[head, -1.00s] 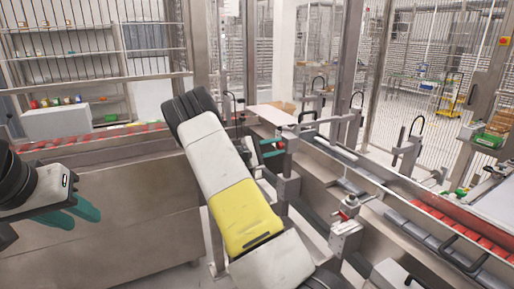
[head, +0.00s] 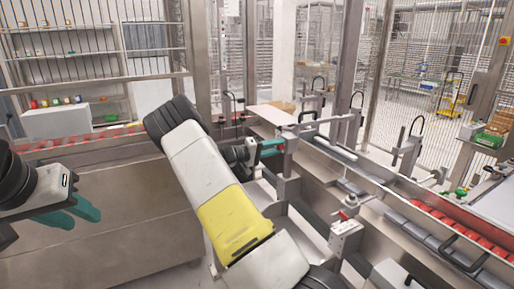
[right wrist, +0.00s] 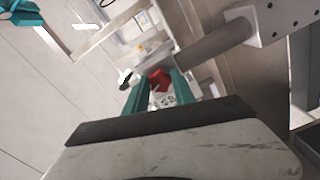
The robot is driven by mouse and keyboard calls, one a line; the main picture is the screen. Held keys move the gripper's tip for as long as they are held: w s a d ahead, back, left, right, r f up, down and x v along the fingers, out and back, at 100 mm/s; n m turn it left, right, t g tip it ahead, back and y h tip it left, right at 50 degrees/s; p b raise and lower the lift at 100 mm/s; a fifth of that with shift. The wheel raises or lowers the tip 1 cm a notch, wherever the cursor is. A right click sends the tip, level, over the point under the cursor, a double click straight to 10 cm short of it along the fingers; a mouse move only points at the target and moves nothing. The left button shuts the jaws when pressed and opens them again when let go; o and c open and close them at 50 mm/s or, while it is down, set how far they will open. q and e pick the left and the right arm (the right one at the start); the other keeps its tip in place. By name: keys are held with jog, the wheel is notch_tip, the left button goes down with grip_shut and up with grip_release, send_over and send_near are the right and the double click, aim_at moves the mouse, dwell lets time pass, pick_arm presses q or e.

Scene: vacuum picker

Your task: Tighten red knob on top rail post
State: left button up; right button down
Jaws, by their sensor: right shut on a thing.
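In the right wrist view, the red knob (right wrist: 159,79) sits between the two teal fingers of my right gripper (right wrist: 158,92), which is shut on it. A grey round rail runs up right just behind the knob. In the head view my right gripper (head: 272,148) is at the upright post (head: 289,160) beside the conveyor; the knob it holds is hidden there. My left gripper (head: 80,211) hangs at the far left, away from the post, its teal fingers close together; I cannot tell whether they are shut.
Another small red knob (head: 344,214) sits on a nearer bracket. Conveyor rails and red rollers (head: 462,231) run along the right. A steel panel (head: 120,220) stands at the left. Wire fencing and shelves are behind. My right arm crosses the middle of the head view.

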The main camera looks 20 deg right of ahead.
jog(key=shift+m, duration=2)
jog(key=c, duration=1)
grip_release()
jog(key=shift+c, duration=0.2)
jog(key=a, duration=0.7)
jog(key=shift+s+a, duration=0.25)
jog(key=shift+a, duration=0.15)
